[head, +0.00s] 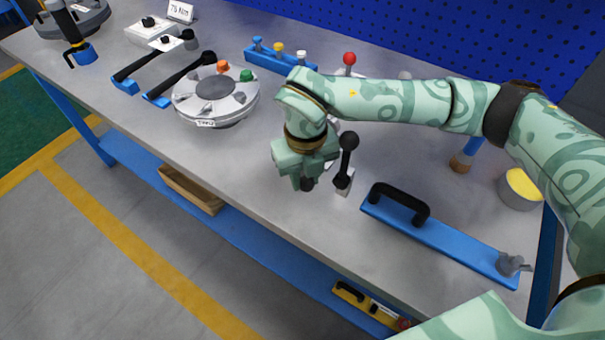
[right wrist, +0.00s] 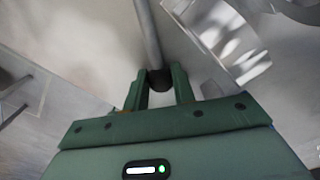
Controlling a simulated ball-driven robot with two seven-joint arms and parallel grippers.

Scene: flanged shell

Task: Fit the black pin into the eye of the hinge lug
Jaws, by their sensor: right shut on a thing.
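In the head view my right gripper (head: 307,184) points down over the middle of the bench. A small black part (head: 307,186) shows at its fingertips. In the right wrist view the right gripper (right wrist: 160,90) is shut on the black knob (right wrist: 159,79) of the pin, and a grey rod (right wrist: 147,30) runs on from it. A round grey flanged shell (head: 187,110) with an orange and a green knob stands to the left, apart from the gripper. I cannot tell for certain which part is the hinge lug or see its eye. My left gripper is not in view.
A black-knobbed lever (head: 348,142) stands close right of the gripper. A blue bar with a black handle (head: 440,228) lies to the right. A blue rack (head: 262,59) with coloured knobs and a red knob (head: 349,58) are behind. The bench front, left of the gripper, is clear.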

